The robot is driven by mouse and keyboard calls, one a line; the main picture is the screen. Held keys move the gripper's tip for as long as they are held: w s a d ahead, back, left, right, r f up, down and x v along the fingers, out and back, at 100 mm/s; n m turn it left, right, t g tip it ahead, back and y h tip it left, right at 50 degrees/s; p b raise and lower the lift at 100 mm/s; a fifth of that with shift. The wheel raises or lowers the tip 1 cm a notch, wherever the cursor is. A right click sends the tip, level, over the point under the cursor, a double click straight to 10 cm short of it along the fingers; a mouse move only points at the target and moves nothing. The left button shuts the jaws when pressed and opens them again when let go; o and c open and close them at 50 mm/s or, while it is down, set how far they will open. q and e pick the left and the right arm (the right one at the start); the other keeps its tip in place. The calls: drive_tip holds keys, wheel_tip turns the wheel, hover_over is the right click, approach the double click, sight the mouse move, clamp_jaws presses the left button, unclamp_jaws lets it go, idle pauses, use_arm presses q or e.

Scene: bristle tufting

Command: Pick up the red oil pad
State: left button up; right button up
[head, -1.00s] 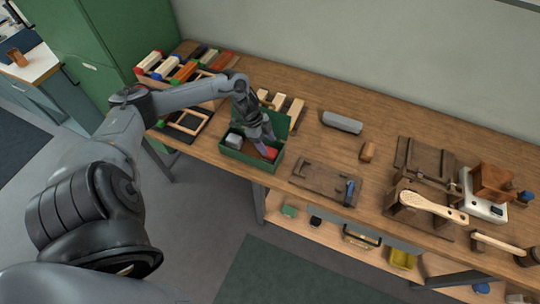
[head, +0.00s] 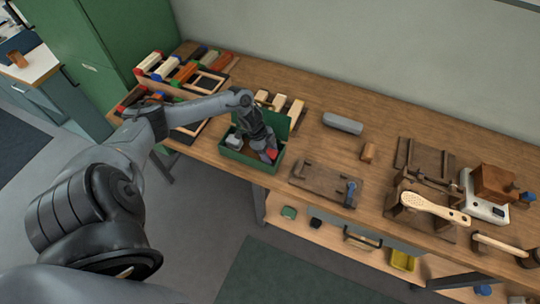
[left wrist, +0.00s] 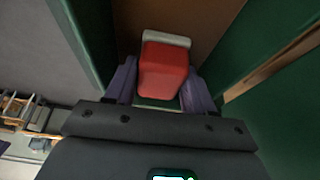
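The red oil pad (head: 272,154) is in the right part of an open green box (head: 238,158) on the workbench. My left gripper (head: 265,150) reaches down into the box at the pad. In the left wrist view the red oil pad (left wrist: 163,72), with a pale grey end, lies between the two purple-grey fingers of my left gripper (left wrist: 160,90). One finger is on each side, close against the pad; I cannot tell if they press on it or if it is clear of the box floor. My right gripper is not in view.
A grey block (head: 234,141) sits in the left part of the green box. The box's raised lid (head: 276,122) stands behind the gripper. A brown wooden fixture (head: 325,184) lies to the right, and a grey bar (head: 342,123) lies farther back with clear bench around it.

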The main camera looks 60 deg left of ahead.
use_arm(q)
drive_tip(key=c, duration=0.4)
drive_tip(key=shift+r, duration=0.15)
wheel_tip(320, 180, up, 28)
drive_tip(key=p, duration=0.2)
drive_tip(key=shift+p, duration=0.4)
drive_tip(key=o, duration=0.3)
drive_tip(key=shift+c, duration=1)
